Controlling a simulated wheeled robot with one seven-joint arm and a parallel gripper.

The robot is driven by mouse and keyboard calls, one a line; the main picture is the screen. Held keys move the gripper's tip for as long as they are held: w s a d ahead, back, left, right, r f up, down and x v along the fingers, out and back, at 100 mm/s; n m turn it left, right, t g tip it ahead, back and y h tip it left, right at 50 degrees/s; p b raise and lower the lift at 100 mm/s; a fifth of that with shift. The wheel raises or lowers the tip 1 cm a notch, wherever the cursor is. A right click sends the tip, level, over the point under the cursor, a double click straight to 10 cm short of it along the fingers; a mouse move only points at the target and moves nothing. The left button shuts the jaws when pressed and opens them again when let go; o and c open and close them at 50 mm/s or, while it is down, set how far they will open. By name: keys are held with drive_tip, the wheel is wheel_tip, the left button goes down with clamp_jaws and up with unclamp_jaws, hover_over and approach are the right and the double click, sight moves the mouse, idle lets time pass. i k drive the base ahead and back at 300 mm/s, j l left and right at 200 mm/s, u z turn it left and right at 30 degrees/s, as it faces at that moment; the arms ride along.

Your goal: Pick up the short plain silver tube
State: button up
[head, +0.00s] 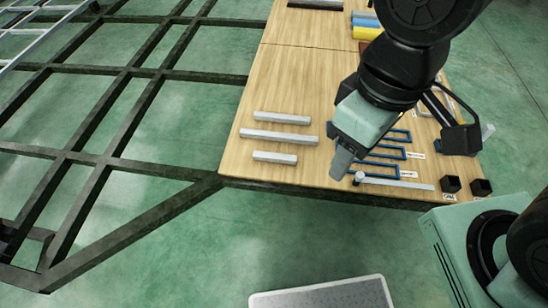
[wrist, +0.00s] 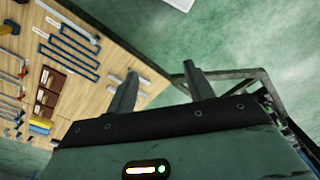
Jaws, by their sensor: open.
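Three plain silver tubes lie side by side on the left of the wooden table in the head view. The shortest, the short silver tube (head: 275,157), is nearest the front edge. The longest silver tube (head: 279,136) is in the middle, and another silver tube (head: 282,118) lies behind it. My gripper (head: 350,172) is to the right of them, near the table's front edge, with its jaws apart and empty. In the wrist view my gripper (wrist: 160,68) is open. Pale tube ends show around its left finger, which partly hides them; I cannot tell which is which.
Blue rectangular frames (head: 385,152) and a long thin silver bar (head: 405,185) lie on the table (head: 262,85) right of the tubes. Two small dark boxes (head: 452,185) stand at the front right corner. A dark metal chassis (head: 100,155) fills the left.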

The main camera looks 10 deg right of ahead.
sight(258, 155)
drive_tip(key=j+z, duration=0.2)
drive_tip(key=j, duration=0.65)
drive_tip(key=j+z, duration=0.2)
drive_tip(key=j, duration=0.7)
drive_tip(key=j+z, duration=0.2)
drive_tip(key=j, duration=0.7)
